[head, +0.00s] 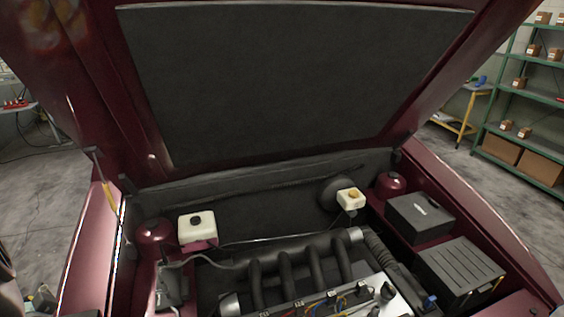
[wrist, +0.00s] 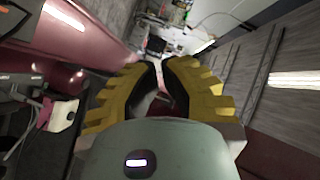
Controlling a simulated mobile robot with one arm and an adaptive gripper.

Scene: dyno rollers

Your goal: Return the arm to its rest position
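My gripper (wrist: 160,66) shows in the wrist view, with yellow ribbed fingers and dark inner pads. Its fingertips come nearly together with only a thin gap, and I see nothing held between them. It points along a dark red car body surface, with the room beyond. My gripper is not seen in the head view. The head view shows the open engine bay with a ribbed engine intake (head: 300,262), and no arm clearly over it.
The raised hood (head: 290,80) hangs over the bay. A white reservoir (head: 197,228), a small yellow-capped reservoir (head: 350,198) and a black battery box (head: 458,272) sit in the bay. A green shelf (head: 525,110) with boxes stands at right. Floor shows on both sides.

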